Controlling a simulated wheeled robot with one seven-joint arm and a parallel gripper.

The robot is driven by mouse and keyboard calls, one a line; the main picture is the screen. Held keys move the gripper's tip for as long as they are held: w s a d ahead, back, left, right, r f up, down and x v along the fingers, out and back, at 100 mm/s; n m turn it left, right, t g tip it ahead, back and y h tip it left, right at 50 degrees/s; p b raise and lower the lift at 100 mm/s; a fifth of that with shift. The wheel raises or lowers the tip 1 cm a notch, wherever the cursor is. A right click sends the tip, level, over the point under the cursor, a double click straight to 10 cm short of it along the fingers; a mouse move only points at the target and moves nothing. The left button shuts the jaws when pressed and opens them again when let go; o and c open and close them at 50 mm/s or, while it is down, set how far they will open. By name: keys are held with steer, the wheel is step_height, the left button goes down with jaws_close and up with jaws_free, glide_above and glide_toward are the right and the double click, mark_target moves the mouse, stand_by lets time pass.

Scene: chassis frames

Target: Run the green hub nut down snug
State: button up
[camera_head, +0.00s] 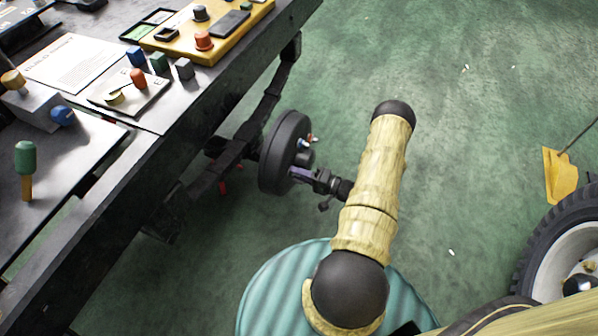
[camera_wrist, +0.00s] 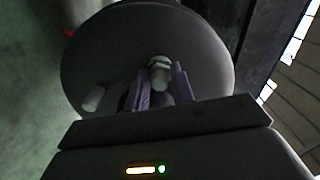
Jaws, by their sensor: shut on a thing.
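The dark round hub (camera_head: 285,152) hangs at the end of a black axle beam beside the bench; it fills the upper wrist view (camera_wrist: 110,60). My gripper (camera_head: 298,174) is at the lower part of the hub's outer face. In the wrist view my two lilac fingers (camera_wrist: 160,84) are shut around a pale, faintly green piece (camera_wrist: 159,73), which I take as the green hub nut on its stud. How far it sits from the hub face I cannot tell. A bare pale stud (camera_wrist: 93,98) stands to its left. A red-orange nut (camera_head: 313,139) shows on the hub's upper side.
The dark bench (camera_head: 150,170) on the left carries a yellow tray (camera_head: 225,35), small coloured blocks and a green-topped tool (camera_head: 25,165). A tyre (camera_head: 550,240) and yellow stand (camera_head: 560,177) are at right. Green floor is clear at upper right.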

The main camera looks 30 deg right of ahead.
steer(key=shift+s+f+m, duration=0.15)
steer(key=shift+m, duration=0.75)
steer(key=shift+d, duration=0.1)
steer(key=o, duration=0.7)
steer(key=p+v, duration=0.3)
steer(key=v, duration=1.4)
steer(key=shift+p, duration=0.3)
steer(key=shift+d, duration=0.1)
